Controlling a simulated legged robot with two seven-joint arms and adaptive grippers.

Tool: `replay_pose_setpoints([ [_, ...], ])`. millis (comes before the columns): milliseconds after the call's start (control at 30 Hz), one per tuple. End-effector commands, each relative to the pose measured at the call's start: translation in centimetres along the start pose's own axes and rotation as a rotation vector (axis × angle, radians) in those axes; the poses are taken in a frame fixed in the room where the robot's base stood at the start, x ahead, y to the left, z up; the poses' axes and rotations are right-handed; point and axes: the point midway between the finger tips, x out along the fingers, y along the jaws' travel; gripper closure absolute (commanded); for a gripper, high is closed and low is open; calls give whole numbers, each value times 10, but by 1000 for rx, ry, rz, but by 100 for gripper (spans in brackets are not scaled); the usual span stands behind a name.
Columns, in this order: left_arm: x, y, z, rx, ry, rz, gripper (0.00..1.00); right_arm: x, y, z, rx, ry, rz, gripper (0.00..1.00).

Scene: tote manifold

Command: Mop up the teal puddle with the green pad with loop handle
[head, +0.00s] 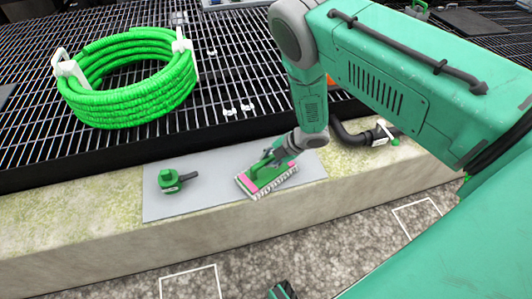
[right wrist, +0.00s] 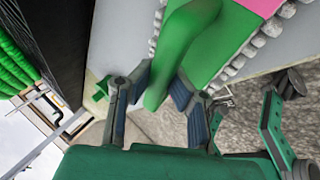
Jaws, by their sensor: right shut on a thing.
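The green pad with loop handle (head: 268,180) has a pink strip and a pale tufted fringe. It is at the right part of a flat grey sheet on the ledge; whether it touches the sheet, I cannot tell. My right gripper (head: 281,153) is above it, shut on its green handle. In the right wrist view the handle (right wrist: 188,28) passes between the fingers, with the pad body (right wrist: 222,48) beyond. I make out no teal puddle in either view. I cannot identify my left gripper.
The grey sheet (head: 215,198) also bears a small green tool (head: 170,181) at its left. Behind the ledge (head: 90,228) is a dark grating with a bright green coiled hose (head: 130,75). A black bent pipe (head: 350,136) stands right of the pad. The sheet's middle is clear.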

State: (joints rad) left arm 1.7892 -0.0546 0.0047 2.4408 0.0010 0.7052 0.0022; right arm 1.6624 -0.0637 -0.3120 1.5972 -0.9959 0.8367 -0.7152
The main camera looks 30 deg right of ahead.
Motion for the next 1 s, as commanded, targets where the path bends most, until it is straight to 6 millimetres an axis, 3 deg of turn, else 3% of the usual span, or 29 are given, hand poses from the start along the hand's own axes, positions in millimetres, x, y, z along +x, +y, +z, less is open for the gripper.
replay_pose_setpoints([
  [367,-11,0,-1,0,0,0,32,-5,-16,-11,-1,0,-1,100],
  [767,-12,0,-1,0,0,0,32,8,-6,-33,-1,2,-2,100],
  [1000,-7,0,0,0,0,0,32,13,4,-28,-1,0,1,100],
])
